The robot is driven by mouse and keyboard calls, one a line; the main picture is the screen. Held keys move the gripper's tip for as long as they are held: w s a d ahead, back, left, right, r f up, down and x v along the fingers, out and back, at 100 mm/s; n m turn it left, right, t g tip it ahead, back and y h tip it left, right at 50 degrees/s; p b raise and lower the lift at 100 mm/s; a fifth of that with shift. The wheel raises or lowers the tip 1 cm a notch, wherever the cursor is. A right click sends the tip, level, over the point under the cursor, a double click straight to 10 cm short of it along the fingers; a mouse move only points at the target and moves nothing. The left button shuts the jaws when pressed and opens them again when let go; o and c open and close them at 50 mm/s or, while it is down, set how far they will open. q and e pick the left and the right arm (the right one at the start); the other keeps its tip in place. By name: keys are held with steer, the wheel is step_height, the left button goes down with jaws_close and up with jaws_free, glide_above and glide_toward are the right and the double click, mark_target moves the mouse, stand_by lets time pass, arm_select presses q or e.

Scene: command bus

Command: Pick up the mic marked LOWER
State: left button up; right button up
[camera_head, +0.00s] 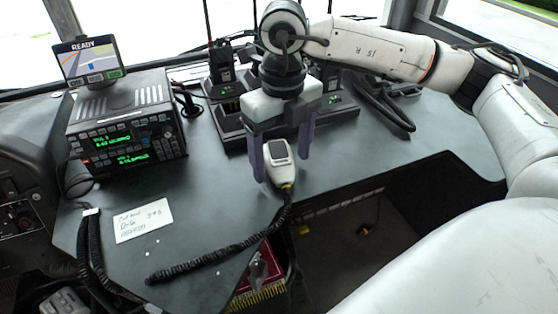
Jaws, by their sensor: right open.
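A white hand mic (282,174) with a dark grille lies on the dark desk near its front edge, with a black coiled cord (225,252) running from its lower end to the left. My right gripper (281,162) is open, pointing down, with its two purple fingers on either side of the mic. Whether the fingers touch it cannot be told. Another, dark mic (76,178) hangs at the left side of the radio stack, with a coiled cord below it. No LOWER marking is readable on either mic. My left gripper is not in view.
A radio stack (125,137) with two green displays stands at the left, with a READY screen (87,60) above it. Handheld radios (222,68) stand in a charger behind my gripper. A handwritten note (143,220) lies on the desk. An open recess lies beyond the front edge.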

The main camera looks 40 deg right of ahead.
mark_target(282, 157)
steer(key=shift+f, duration=0.3)
steer(key=c, duration=1.3)
step_height(282, 157, up, 10)
steer(key=shift+r+p, duration=0.1)
steer(key=shift+p, duration=0.45)
